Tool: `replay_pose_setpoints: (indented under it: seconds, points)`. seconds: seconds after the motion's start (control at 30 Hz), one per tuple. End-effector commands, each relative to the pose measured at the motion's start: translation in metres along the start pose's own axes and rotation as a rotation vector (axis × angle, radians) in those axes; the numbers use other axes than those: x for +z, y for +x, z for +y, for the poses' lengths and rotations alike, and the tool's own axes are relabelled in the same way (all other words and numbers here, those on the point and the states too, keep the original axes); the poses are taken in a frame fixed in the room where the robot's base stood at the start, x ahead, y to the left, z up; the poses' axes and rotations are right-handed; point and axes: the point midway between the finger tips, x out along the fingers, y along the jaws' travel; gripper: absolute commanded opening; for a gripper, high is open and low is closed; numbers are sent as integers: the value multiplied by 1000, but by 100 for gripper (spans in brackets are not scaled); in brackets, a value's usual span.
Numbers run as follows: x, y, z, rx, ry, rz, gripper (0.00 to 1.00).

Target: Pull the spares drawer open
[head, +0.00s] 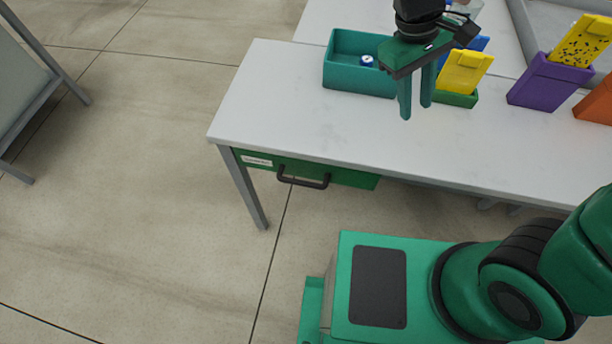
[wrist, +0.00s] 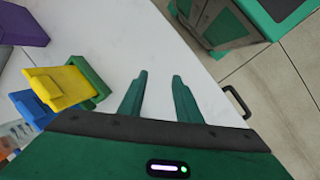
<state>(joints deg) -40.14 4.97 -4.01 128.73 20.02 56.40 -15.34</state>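The spares drawer (head: 346,177) is green and sits under the front edge of the white table at its left end, with a pale label at its left. It looks shut. Its dark handle (head: 303,181) sticks out from the front and also shows at the table edge in the wrist view (wrist: 237,103). My gripper (head: 415,110) is above the tabletop, behind and to the right of the handle and apart from it. Its two green fingers (wrist: 160,85) are spread with nothing between them. The label's writing is too small to read.
On the white table (head: 300,110) stand a teal bin (head: 343,86) with a small white-and-blue item, a green holder with a yellow packet (head: 463,72), and a purple holder (head: 545,84). A table leg (head: 243,187) stands left of the drawer.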

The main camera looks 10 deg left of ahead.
Motion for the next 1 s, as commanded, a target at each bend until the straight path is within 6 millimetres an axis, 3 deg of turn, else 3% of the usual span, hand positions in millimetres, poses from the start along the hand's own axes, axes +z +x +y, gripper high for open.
replay_pose_setpoints:
  seconds: [0.03,0.2,0.4,0.5,0.7,0.87,1.0]
  points:
    - [-16,1,-25,24,-80,-3,31]
    - [-52,6,-106,98,-322,-5,31]
    - [-70,20,-205,182,-580,-7,31]
    - [-71,27,-244,214,-678,-7,31]
    - [-68,36,-285,250,-779,-6,31]
    - [-68,45,-289,256,-794,-8,31]
    - [-69,64,-284,255,-794,-11,31]
